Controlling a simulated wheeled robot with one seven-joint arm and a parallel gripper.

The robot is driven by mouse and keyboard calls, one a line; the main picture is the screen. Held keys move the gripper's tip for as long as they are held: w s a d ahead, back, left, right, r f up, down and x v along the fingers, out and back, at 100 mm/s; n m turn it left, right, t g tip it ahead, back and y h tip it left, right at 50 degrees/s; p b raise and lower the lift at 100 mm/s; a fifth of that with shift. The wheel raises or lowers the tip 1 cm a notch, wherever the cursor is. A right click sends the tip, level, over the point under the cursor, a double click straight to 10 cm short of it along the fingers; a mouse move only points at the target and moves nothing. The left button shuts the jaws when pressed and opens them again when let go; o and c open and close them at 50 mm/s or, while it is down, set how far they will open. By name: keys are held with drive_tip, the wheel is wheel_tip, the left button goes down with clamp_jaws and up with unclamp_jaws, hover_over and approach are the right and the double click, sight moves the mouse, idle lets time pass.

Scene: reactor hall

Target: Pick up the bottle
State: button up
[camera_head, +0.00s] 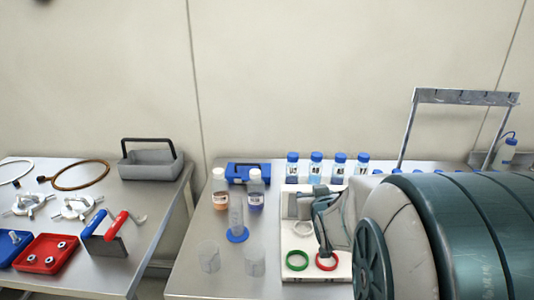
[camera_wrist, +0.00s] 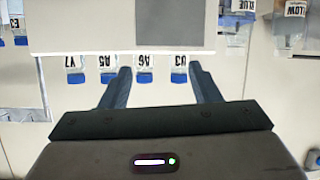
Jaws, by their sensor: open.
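Several small clear bottles with blue caps stand in a row at the back of the bench, such as one bottle (camera_head: 316,168); which one is meant I cannot tell. In the wrist view the row is upside down, including a bottle (camera_wrist: 145,66) labelled like A6 and a bottle (camera_wrist: 179,66) labelled like U3. My gripper (camera_wrist: 160,70) is open and empty. Its fingers point towards the row; contact is not visible. My arm covers the bench's right part.
A white board (camera_head: 288,240) with green and red rings lies in front of the row. Clear beakers (camera_head: 208,257) and a cylinder (camera_head: 236,218) stand left. A left table holds a grey toolbox (camera_head: 150,166).

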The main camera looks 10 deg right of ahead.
drive_tip(key=w+d+r+t, duration=0.2)
drive_tip(key=d+t, duration=0.1)
drive_tip(key=t+p, duration=0.1)
drive_tip(key=t, duration=0.1)
approach(317, 154)
drive_tip(key=w, duration=0.5)
drive_tip(key=shift+d+r, duration=0.1)
drive_tip(key=shift+r, duration=0.25)
drive_tip(key=shift+w+d+f+p, duration=0.1)
drive_tip(key=shift+w+d+p, duration=0.2)
drive_tip(key=shift+w, duration=0.55)
drive_tip(key=shift+w+d+f+p, duration=0.1)
drive_tip(key=shift+w+d+p, duration=0.15)
drive_tip(key=shift+w, duration=0.55)
drive_tip(key=shift+w+d+f+p, duration=0.15)
drive_tip(key=shift+w+p, duration=0.15)
drive_tip(key=shift+w, duration=0.55)
drive_tip(key=shift+r, duration=0.1)
drive_tip(key=c, duration=1.1)
